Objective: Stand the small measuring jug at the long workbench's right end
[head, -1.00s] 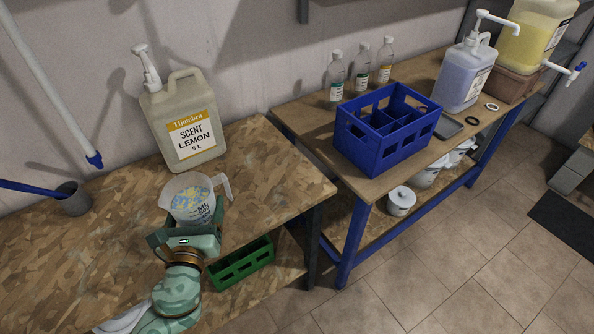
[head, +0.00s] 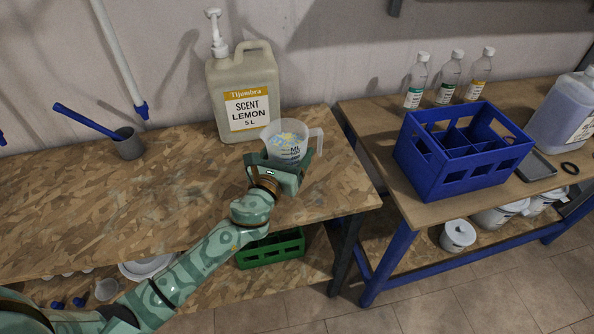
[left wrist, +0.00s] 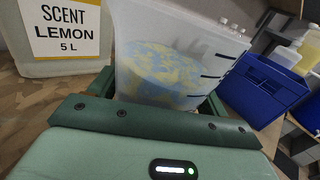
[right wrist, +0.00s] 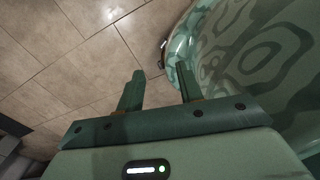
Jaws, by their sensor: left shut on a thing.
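The small measuring jug (head: 288,150) is a clear, upright cup with dark markings, blue and yellow contents and a handle on its right. My left gripper (head: 281,164) is shut on its lower body, over the right part of the chipboard workbench (head: 200,200), in front of the lemon canister. The left wrist view shows the jug (left wrist: 170,60) between the fingers; its base is hidden, so I cannot tell whether it touches the bench. My right gripper (right wrist: 158,92) is open and empty above the floor in the right wrist view.
The lemon canister (head: 243,95) stands close behind the jug. A grey pot (head: 128,145) with a blue-handled tool is further left. The bench's right corner is clear. Across a gap, another bench holds a blue crate (head: 462,150) and bottles (head: 450,80). A green crate (head: 270,249) is below.

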